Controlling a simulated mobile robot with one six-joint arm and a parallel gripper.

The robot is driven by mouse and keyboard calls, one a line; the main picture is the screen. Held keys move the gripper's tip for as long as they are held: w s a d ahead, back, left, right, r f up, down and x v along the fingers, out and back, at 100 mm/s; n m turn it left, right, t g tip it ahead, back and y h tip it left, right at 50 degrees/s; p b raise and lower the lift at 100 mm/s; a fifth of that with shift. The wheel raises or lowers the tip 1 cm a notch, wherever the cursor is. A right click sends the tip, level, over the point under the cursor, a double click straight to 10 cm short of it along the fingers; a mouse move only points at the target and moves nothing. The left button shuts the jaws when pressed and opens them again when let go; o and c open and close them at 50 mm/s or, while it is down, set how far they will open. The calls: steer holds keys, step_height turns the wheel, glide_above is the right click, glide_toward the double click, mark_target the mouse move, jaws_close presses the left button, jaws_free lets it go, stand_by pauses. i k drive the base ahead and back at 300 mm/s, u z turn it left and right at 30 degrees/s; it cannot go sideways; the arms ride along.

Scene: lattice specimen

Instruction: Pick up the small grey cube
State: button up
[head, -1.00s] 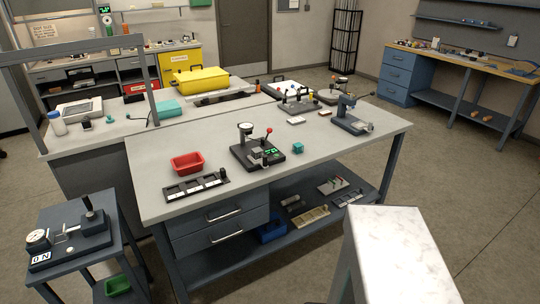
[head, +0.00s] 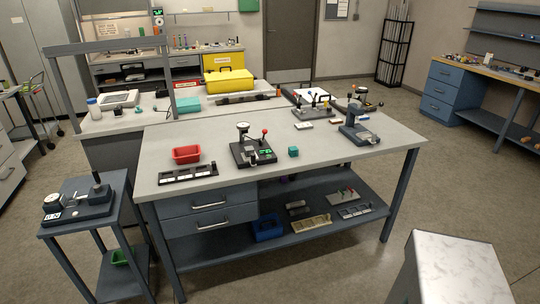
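No small grey cube can be made out for certain in the head view. A small greyish block (head: 249,149) seems to sit on the black gauge fixture (head: 240,159) on the grey workbench (head: 215,188), but it is too small to tell its shape. A small teal cube (head: 293,152) lies on the bench just right of that fixture. My gripper is not in view.
A red tray (head: 186,154) and a black slotted rack (head: 189,174) lie left of the fixture. A blue-grey press (head: 358,126) stands at right. A side table (head: 62,233) is at left, a marbled-top block (head: 462,262) at lower right. Floor shows between bench and block.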

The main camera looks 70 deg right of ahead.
mark_target(248, 150)
steer(key=u, duration=0.1)
steer(key=k, duration=0.3)
steer(key=z, duration=0.6)
steer(key=i, duration=0.7)
steer(key=z, duration=0.15)
